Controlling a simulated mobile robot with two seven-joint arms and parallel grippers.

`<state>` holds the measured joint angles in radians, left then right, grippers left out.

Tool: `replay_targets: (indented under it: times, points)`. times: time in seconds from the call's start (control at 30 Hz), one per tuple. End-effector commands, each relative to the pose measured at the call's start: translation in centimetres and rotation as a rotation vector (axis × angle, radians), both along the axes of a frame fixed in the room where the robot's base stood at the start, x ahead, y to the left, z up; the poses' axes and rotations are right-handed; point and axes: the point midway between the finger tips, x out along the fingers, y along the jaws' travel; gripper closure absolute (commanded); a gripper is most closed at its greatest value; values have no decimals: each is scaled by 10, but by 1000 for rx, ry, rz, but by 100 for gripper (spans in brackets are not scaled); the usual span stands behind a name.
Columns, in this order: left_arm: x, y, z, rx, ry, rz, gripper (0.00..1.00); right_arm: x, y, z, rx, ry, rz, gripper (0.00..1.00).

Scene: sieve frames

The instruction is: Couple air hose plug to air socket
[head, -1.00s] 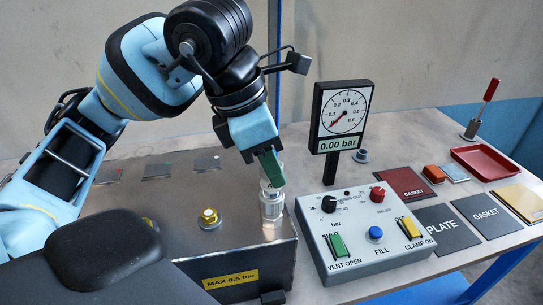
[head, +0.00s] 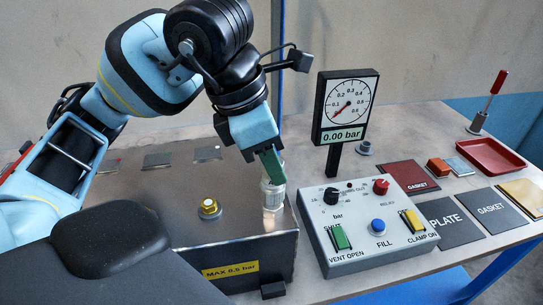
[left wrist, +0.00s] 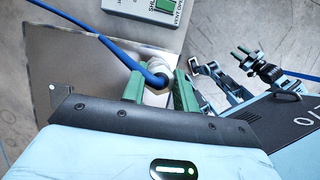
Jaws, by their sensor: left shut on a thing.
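My left gripper (head: 271,166) reaches down over the front right corner of the metal plate, its green fingers shut on the hose plug. In the left wrist view the plug (left wrist: 157,80) is between the two green fingers, with the blue hose (left wrist: 112,48) running off to the upper left. A whitish cylindrical fitting (head: 273,196), which looks like the air socket, stands directly below the fingers in the head view. The plug and fitting appear in line and close together; the fingers hide the joint. A dark gripper with small green tips (left wrist: 242,50), apparently my right one, shows far off.
A yellow-topped fitting (head: 209,207) stands on the plate left of the gripper. The control box (head: 365,243) with switches and knobs is close on the right, with the gauge (head: 347,105) behind it. A red tray (head: 490,156) and flat plates lie farther right.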

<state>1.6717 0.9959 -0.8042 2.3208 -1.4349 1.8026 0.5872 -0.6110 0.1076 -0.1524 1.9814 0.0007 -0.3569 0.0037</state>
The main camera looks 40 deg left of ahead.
Motion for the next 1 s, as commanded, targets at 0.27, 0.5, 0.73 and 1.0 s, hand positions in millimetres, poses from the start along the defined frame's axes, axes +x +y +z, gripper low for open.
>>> replay_targets:
  times: [0.27,0.5,0.73,1.0]
  points:
    - [0,0,-2,1,3,0,46,-1,0,-1,-2,2,2,64]
    - [0,0,-2,1,3,0,46,-1,-2,-1,-6,1,8,64]
    - [-3,3,13,-1,-3,0,46,3,-3,4,-8,-9,11,64]
    - [-14,12,55,0,-3,2,46,9,-2,11,-7,-26,10,64]
